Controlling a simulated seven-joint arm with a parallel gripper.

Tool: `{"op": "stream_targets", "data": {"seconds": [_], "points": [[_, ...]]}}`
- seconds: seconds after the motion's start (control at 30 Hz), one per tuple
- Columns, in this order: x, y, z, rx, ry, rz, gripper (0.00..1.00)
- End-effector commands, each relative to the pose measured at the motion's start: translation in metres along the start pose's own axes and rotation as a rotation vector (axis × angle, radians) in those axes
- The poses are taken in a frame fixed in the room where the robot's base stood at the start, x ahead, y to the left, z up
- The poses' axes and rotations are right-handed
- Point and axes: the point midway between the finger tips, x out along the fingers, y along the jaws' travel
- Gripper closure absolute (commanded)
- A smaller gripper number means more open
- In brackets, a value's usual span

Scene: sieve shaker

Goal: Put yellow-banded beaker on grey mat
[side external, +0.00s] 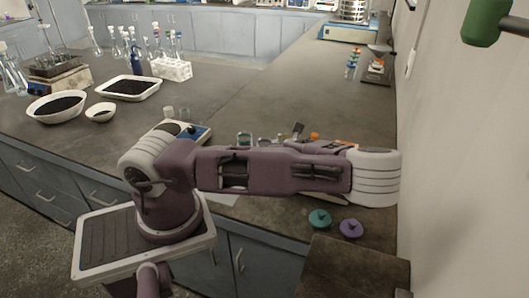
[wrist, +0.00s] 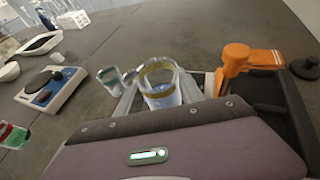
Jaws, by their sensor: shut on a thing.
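The yellow-banded beaker (wrist: 162,96) is clear glass with a yellow band near its rim. In the wrist view it stands roughly upright between the pale fingers of my gripper (wrist: 163,86), which is shut on it. I cannot tell whether its base touches the bench. In the side view my arm covers the gripper, and I cannot tell the held beaker from the other glassware. A pale flat patch (side external: 226,199) shows below my arm at the bench's front; I cannot tell whether it is the grey mat. No grey mat is clear in the wrist view.
Another beaker (wrist: 110,77) stands just left of the held one. A green-banded vessel (wrist: 13,135) is at far left, near a white-and-blue instrument (wrist: 52,87). An orange tool (wrist: 236,62) lies by a black tray (wrist: 292,110) at right. Teal (side external: 320,217) and purple (side external: 351,229) lids lie at the front.

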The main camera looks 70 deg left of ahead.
Motion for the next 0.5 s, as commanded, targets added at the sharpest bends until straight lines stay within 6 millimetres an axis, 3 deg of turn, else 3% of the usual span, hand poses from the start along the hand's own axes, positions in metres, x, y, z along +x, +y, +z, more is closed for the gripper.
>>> {"op": "stream_targets", "data": {"seconds": [0.17, 0.5], "points": [[-0.004, -0.001, 0.010, -0.003, -0.001, -0.001, 1.00], [-0.026, -0.001, 0.061, -0.002, 0.000, -0.002, 1.00]]}}
